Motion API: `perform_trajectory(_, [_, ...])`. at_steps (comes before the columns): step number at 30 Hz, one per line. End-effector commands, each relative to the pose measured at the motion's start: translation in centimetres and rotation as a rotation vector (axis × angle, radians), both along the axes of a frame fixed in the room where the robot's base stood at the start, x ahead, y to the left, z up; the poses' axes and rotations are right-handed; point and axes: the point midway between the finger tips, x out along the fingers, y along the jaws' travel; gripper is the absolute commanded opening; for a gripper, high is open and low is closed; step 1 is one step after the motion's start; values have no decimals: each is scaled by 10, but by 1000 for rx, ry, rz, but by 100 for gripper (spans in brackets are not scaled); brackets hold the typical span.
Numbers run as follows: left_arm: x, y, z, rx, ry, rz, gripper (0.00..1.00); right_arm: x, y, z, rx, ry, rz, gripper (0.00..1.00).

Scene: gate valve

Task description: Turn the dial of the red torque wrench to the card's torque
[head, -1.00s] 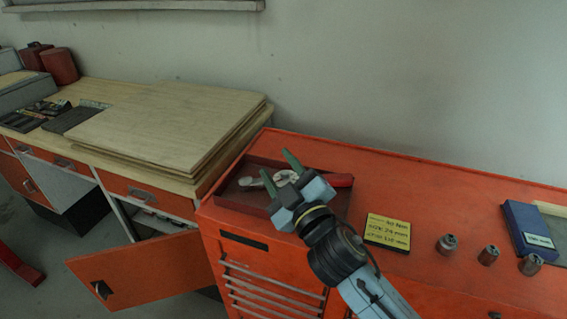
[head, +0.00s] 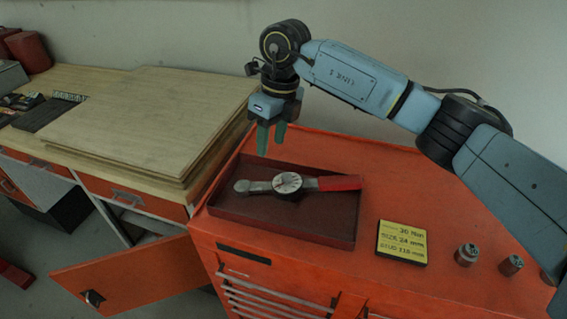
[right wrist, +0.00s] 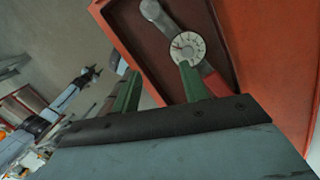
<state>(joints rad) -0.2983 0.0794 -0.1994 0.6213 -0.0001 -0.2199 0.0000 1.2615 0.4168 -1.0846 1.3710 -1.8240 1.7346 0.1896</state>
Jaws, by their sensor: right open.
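The torque wrench (head: 330,183) has a red handle, a grey head and a round white dial (head: 287,183). It lies in a dark red tray (head: 280,225) on the orange cabinet. The dial also shows in the right wrist view (right wrist: 187,48), partly behind a finger. The yellow card (head: 402,243) reads 30 Nm, size 24 mm, stud 110 mm; the small print is hard to read. My right gripper (head: 270,138) is open and empty, pointing down above the tray's back edge, behind and left of the dial.
Several metal sockets (head: 467,254) stand right of the card on the orange cabinet top (head: 370,165). A wooden bench with stacked boards (head: 150,110) is at left. An orange cabinet door (head: 135,275) hangs open below it.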

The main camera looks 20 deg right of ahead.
Motion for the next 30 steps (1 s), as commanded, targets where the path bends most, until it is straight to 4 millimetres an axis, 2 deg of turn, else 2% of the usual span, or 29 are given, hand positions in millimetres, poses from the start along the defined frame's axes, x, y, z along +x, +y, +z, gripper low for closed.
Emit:
perform_trajectory(1, [0,0,0,0,0,0,43,4,-14,7,-61,-3,-18,44])
perform_trajectory(3, [0,0,0,0,0,0,43,7,-28,12,-120,-2,-37,44])
perform_trajectory(8, [-1,0,2,0,1,0,43,8,-38,6,-162,4,-50,44])
perform_trajectory(11, [-1,0,5,0,2,0,43,7,-37,-9,-161,5,-49,44])
perform_trajectory(21, [-3,0,15,0,4,-1,43,7,-37,-80,-157,5,-48,44])
perform_trajectory(24, [-3,0,17,0,5,-1,43,7,-37,-96,-157,5,-48,44])
perform_trajectory(30, [-3,0,19,0,5,-1,43,7,-36,-115,-156,2,-47,44])
